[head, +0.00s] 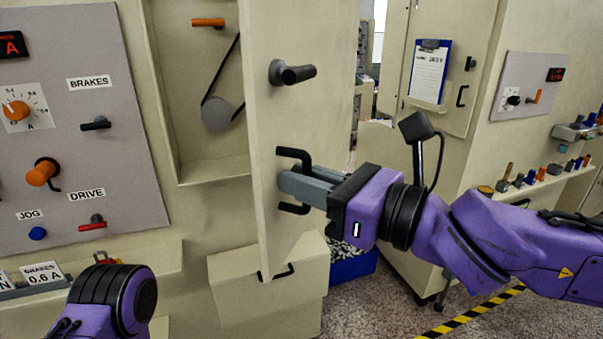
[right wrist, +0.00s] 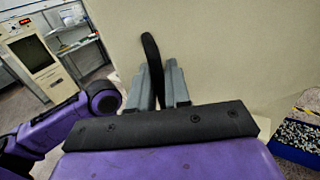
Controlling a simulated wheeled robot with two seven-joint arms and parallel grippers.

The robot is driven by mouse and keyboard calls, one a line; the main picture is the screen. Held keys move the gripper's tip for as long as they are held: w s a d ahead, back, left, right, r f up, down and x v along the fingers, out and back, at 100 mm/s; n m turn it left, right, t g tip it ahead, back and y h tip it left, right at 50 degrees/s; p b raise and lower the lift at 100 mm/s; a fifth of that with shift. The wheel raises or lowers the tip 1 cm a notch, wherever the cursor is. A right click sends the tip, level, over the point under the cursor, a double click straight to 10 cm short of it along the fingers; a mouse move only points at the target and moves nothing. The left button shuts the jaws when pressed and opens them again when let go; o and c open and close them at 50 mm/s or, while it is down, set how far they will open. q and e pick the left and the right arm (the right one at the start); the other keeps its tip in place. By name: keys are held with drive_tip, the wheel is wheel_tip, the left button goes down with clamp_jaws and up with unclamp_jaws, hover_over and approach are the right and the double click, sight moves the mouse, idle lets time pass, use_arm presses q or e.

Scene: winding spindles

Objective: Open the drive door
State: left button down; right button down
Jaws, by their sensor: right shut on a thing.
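The drive door (head: 300,120) is a beige panel standing ajar, swung out from the machine front. The recess behind it (head: 213,170) shows a grey pulley (head: 217,112) with a black belt. A black turn-handle (head: 292,73) sits high on the door. Below it is a black bow handle (head: 293,153), also in the right wrist view (right wrist: 152,60). My right gripper (head: 287,182) is shut on this bow handle, its grey fingers on either side of the bar in the right wrist view (right wrist: 158,72). My left arm shows at bottom left; its gripper is out of view.
A control panel (head: 75,130) with knobs and switches is left of the recess. A beige box (head: 268,290) with a black handle is below the door. A blue bin (head: 352,266) stands on the floor behind the door. Another cabinet (head: 490,90) stands at right.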

idle(0.3)
drive_tip(key=c, duration=1.3)
unclamp_jaws()
drive_tip(key=shift+s, duration=0.1)
drive_tip(key=shift+d, duration=0.1)
drive_tip(key=shift+b+v, duration=0.4)
drive_tip(key=shift+v, duration=4.95)
